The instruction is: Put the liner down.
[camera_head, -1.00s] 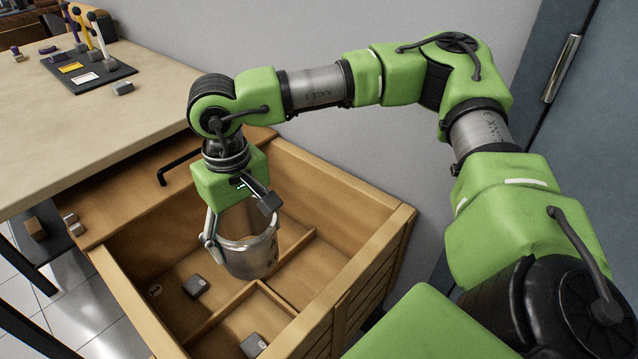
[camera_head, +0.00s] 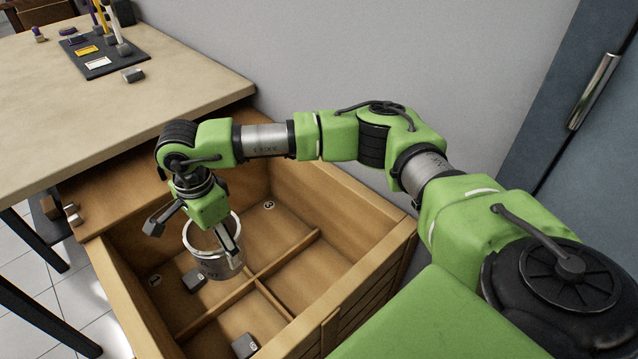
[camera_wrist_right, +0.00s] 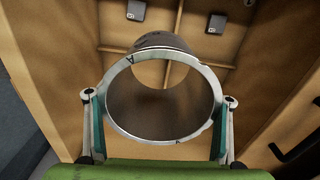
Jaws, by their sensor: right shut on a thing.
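The liner (camera_head: 219,265) is an open silvery metal cylinder, roughly upright, with its ring-shaped rim facing up. My right gripper (camera_head: 216,240) is shut on it from above. In the right wrist view, the fingers of the right gripper (camera_wrist_right: 160,115) lie on opposite sides of the liner (camera_wrist_right: 120,100), and an "A" mark shows on its rim. The liner is inside the outline of the wooden crate (camera_head: 373,268), over or near its crossing dividers. Its lower end hides part of the floor, and I cannot tell whether it touches. My left gripper is out of view.
Small dark blocks lie in the crate, one beside the liner (camera_head: 194,279) and one near the front (camera_head: 245,346). A floor label "3" (camera_head: 269,205) marks a bare back compartment. A workbench (camera_head: 120,115) stands at left, a wall behind, and a blue-grey door (camera_head: 570,150) at right.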

